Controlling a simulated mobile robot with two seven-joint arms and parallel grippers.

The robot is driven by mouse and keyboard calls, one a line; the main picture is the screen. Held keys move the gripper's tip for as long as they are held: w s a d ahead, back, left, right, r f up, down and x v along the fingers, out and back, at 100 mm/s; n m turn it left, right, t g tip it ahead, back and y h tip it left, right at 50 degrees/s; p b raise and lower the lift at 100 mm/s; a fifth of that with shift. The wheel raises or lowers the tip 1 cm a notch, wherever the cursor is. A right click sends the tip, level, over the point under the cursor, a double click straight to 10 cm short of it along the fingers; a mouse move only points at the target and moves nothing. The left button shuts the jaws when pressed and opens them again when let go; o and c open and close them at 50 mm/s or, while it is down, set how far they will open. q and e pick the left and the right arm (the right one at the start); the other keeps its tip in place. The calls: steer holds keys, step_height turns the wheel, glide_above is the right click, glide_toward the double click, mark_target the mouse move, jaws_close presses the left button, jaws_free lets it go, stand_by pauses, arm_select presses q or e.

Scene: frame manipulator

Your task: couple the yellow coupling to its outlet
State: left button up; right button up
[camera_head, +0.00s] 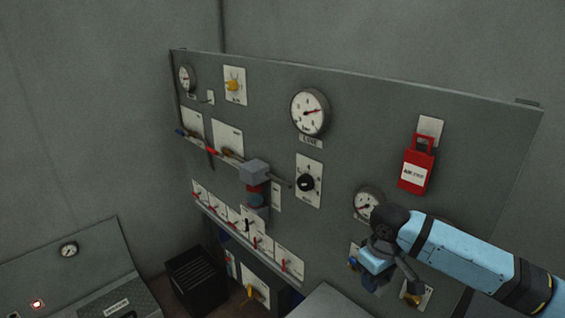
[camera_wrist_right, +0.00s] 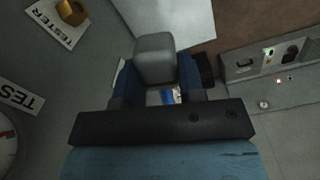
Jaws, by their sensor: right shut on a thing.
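My right gripper (camera_head: 376,262) is low at the right of the panel, in front of the lower fittings. In the right wrist view its dark blue fingers (camera_wrist_right: 158,82) are shut around a grey block-shaped thing (camera_wrist_right: 155,58); whether this is part of the yellow coupling I cannot tell. A yellow fitting (camera_head: 412,299) on a white plate is just right of and below the gripper; a yellow block on a plate marked TESTER shows in the right wrist view (camera_wrist_right: 70,12). A blue fitting (camera_head: 353,264) is close to the gripper's left. A small yellow piece (camera_head: 227,153) sits on the upper left shelf. My left gripper is out of view.
The grey panel (camera_head: 350,110) carries dials, a black knob (camera_head: 306,183) and a red lockout tag (camera_head: 416,170). A grey, red and blue device (camera_head: 256,188) juts out from it. A black crate (camera_head: 197,281) stands on the floor at lower left, beside a grey console (camera_head: 70,275).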

steer(key=d+r+m, duration=0.1)
steer(key=m, duration=0.1)
steer(key=w+d+r+m, duration=0.1)
steer(key=r+m, duration=0.1)
steer(key=d+r+m, duration=0.1)
steer(key=m, duration=0.1)
steer(key=shift+w+d+r, duration=0.2)
steer(key=shift+w, duration=0.2)
steer(key=s+a+r+n, duration=0.2)
steer(key=a+r+n, duration=0.2)
steer(key=a, duration=0.4)
steer(key=s+a+r+n, duration=0.3)
steer(key=a+r, duration=0.2)
steer(key=a, duration=0.3)
steer(key=shift+a+n, duration=0.35)
steer(key=shift+n, duration=0.05)
steer(key=shift+s, duration=0.1)
steer(key=w+a+f+n, duration=0.4)
steer(key=w+a+f, duration=0.1)
steer(key=f, duration=0.1)
steer(key=shift+f+n, duration=0.25)
steer(key=shift+n, duration=0.05)
steer(key=shift+r, duration=0.1)
